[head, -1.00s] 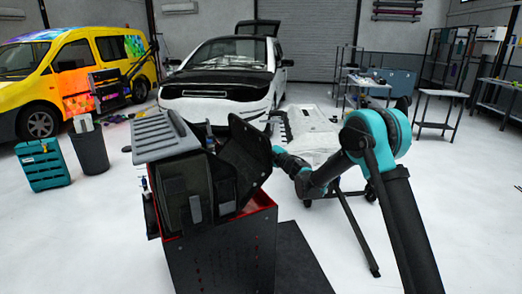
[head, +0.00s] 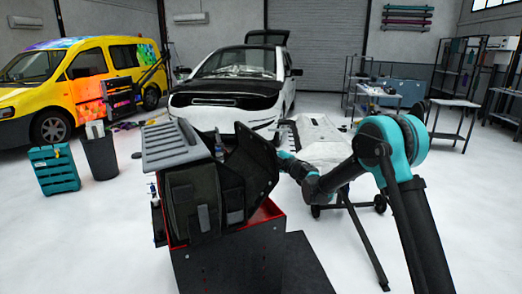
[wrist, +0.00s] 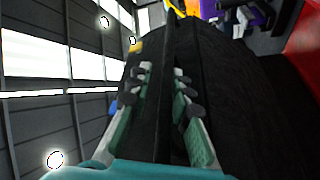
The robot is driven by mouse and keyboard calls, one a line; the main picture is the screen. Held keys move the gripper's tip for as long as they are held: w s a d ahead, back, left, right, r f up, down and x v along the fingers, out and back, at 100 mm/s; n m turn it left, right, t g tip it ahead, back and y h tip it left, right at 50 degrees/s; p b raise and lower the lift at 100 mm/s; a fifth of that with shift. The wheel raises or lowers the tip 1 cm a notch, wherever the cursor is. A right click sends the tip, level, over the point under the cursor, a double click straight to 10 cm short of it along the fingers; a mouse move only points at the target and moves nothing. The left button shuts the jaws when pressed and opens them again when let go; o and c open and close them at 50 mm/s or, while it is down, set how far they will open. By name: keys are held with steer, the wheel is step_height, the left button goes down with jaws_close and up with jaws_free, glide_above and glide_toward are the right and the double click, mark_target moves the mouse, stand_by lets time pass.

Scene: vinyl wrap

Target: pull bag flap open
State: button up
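The dark bag (head: 190,208) stands on a cart in the head view. Its black flap (head: 252,160) stands out from the bag's right side, tilted up and away from it. My arm reaches the flap's right edge from the right, and the flap hides my fingers in the head view. In the wrist view my gripper (wrist: 163,75) has one finger on each side of the dark flap (wrist: 165,120), with its material running between the fingers. The fingers look closed onto it.
The black cart with a red rim (head: 235,265) carries the bag and a grey ridged lid (head: 178,145). A trestle with a pale panel (head: 318,140) stands behind my arm. A teal crate (head: 54,170) and a dark bin (head: 100,157) stand left. Open floor lies front left.

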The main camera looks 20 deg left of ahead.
steer(key=shift+w+a, duration=0.1)
steer(key=shift+a, duration=0.05)
steer(key=v, duration=1.2)
steer(key=shift+r, duration=0.1)
